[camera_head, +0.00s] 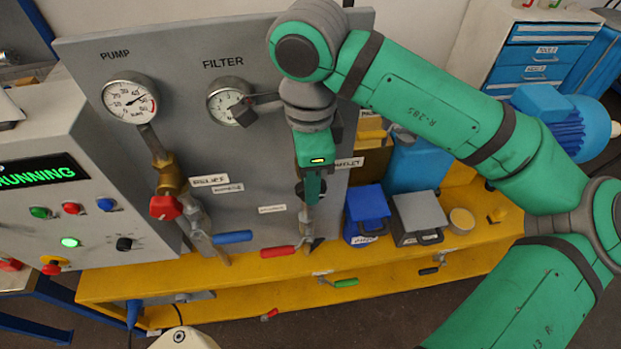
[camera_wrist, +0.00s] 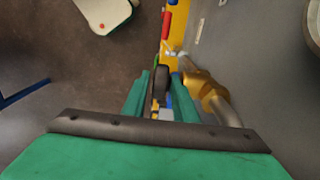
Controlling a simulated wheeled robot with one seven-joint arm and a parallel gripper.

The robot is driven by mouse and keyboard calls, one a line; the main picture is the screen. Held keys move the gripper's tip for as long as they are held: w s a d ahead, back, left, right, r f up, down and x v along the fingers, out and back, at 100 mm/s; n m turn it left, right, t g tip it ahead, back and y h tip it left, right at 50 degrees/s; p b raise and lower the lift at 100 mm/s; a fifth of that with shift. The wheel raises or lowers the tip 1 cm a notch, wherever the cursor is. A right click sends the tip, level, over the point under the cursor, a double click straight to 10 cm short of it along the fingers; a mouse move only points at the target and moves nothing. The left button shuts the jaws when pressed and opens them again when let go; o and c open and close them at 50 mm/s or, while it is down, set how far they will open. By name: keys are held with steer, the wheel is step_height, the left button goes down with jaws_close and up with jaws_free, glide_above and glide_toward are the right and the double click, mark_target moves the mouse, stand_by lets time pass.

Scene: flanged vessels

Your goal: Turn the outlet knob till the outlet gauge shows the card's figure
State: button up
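My gripper (camera_head: 312,188) points down in front of the grey panel, at the right-hand pipe. In the wrist view its two green fingers (camera_wrist: 161,92) stand on either side of a dark round knob (camera_wrist: 161,82), seen edge-on. The gaps beside the knob are too small to tell whether the fingers touch it. A brass fitting (camera_wrist: 203,88) lies just right of the fingers. I see no outlet gauge; my arm covers that part of the panel. No card figure is readable.
The PUMP gauge (camera_head: 129,99) and the partly covered FILTER gauge (camera_head: 222,104) are on the panel. A red knob (camera_head: 164,207), a blue lever (camera_head: 232,237) and a red lever (camera_head: 277,251) stick out below. Blue (camera_head: 365,206) and grey boxes (camera_head: 417,214) stand on the yellow bench (camera_head: 130,286).

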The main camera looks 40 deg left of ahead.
mark_target(325, 186)
jaws_close()
steer(key=shift+w, duration=0.1)
steer(key=g+y, duration=0.3)
steer(key=shift+w+d+f+g, duration=0.1)
steer(key=shift+w+d+g, duration=0.2)
steer(key=shift+w+d, duration=0.05)
steer(key=g+y, duration=0.3)
steer(key=shift+w+d+f, duration=0.25)
steer(key=shift+w+d, duration=0.05)
steer(key=shift+w, duration=0.05)
steer(key=g+y, duration=0.2)
steer(key=g, duration=0.1)
steer(key=f+g+y, duration=0.1)
steer(key=shift+w+d+g+y, duration=0.2)
steer(key=shift+w+g+y, duration=0.1)
steer(key=shift+y, duration=0.1)
steer(key=g+y, duration=0.1)
steer(key=g, duration=0.1)
steer(key=f+g+y, duration=0.1)
steer(key=g+y, duration=0.1)
steer(key=shift+f, duration=0.2)
steer(key=shift+s+g, duration=0.1)
steer(key=shift+g, duration=0.2)
